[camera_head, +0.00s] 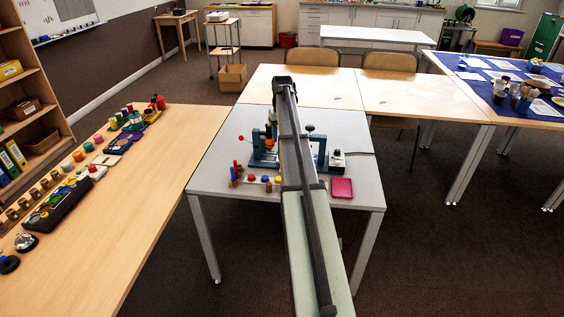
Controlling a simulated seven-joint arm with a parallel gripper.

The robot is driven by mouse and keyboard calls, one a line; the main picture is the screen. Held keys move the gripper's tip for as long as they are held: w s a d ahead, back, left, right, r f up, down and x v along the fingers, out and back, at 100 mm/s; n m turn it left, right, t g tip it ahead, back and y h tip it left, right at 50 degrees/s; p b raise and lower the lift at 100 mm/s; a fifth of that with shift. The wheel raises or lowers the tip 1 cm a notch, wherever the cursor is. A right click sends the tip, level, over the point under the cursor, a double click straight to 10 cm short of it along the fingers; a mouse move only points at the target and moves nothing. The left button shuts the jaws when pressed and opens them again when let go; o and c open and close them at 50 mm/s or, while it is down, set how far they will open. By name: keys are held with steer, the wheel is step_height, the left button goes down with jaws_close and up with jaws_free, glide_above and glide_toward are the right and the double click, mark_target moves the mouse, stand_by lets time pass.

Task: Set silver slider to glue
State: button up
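My arm (296,150) reaches from the bottom edge up over the grey table (225,160) and covers its middle. My gripper cannot be made out; the arm's far dark end hides what lies beyond or below it. No silver slider and no label reading glue can be picked out. A blue-grey apparatus (264,158) stands partly behind the arm, with an upright orange and dark piece at its left.
Colored pegs (237,174) and a row of small colored knobs stand at the grey table's front left. A red tray (342,188) lies front right. A wooden table (130,215) with many small items is at left. Two chairs stand behind.

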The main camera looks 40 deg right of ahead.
step_height(320, 180, down, 13)
steer(key=shift+r, duration=0.1)
stand_by(0.4)
jaws_close()
stand_by(0.4)
